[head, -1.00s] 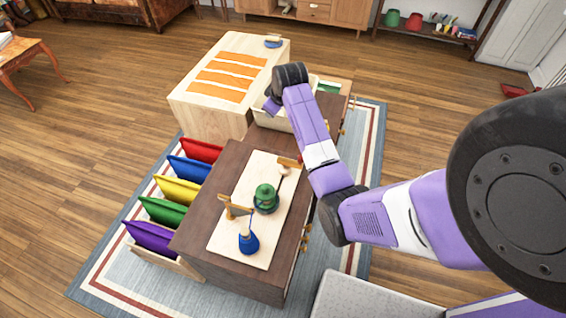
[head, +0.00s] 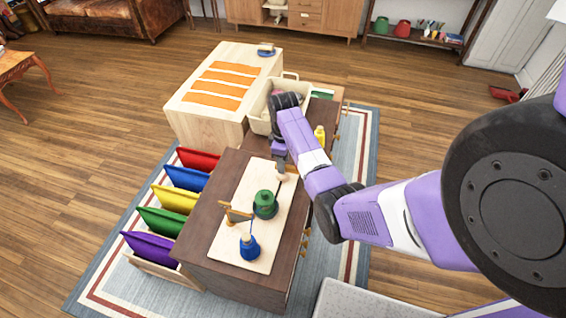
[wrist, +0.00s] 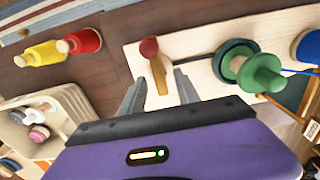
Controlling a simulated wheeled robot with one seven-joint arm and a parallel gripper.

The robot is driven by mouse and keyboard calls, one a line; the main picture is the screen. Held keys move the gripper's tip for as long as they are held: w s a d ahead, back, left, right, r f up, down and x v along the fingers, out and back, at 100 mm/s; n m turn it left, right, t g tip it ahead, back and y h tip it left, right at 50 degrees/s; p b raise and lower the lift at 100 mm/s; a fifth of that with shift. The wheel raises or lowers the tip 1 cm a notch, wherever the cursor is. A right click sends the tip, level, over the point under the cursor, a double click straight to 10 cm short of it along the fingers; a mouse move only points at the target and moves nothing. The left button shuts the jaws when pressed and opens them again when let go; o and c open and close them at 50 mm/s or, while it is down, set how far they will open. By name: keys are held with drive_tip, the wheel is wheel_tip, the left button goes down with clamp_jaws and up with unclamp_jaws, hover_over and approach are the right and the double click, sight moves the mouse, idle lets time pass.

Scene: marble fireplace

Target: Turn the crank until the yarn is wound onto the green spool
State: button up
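The green spool (head: 265,204) stands upright on a pale wooden board (head: 230,248); it also shows in the wrist view (wrist: 258,75). The blue spool (head: 249,247) stands at the board's near end, with blue yarn running up to a wooden guide (head: 236,213). In the wrist view the crank (wrist: 158,75) is a wooden arm with a red knob (wrist: 149,47), beside the green spool. My gripper (wrist: 160,74) is open, its fingers on either side of the crank arm, apart from each other. In the head view my gripper (head: 281,160) hides most of the crank.
Yellow (wrist: 45,53) and red (wrist: 82,42) spools lie on the dark cabinet beside the board. A cream bin (head: 262,96) with items stands behind. Colored fabric panels (head: 170,193) stand left of the cabinet. A pale wooden block with orange strips (head: 217,88) is at the back.

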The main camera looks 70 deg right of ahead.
drive_tip(key=shift+f, duration=0.5)
drive_tip(key=shift+c, duration=0.5)
clamp_jaws()
drive_tip(key=shift+r+m, duration=0.1)
drive_tip(key=shift+m, duration=0.2)
